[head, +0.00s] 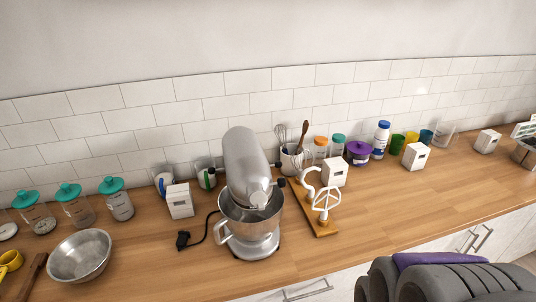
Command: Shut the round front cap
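A silver stand mixer (246,165) stands on the wooden counter, its rounded head facing me and tilted slightly to the right. At the lower front end of the head is a small round silver part (259,199), which may be the front cap; it is too small to tell whether it is open or shut. A metal bowl (238,222) with a side handle sits under the head. A dark grey ridged part with a purple top at the bottom right looks like part of my arm. It is well apart from the mixer. No gripper fingertips can be made out.
A wooden board (319,226) with white beaters lies right of the mixer. A black cord and plug (184,240) lie left of it, beyond them a loose metal bowl (80,256). Jars and white boxes line the tiled wall. The counter's right front is clear.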

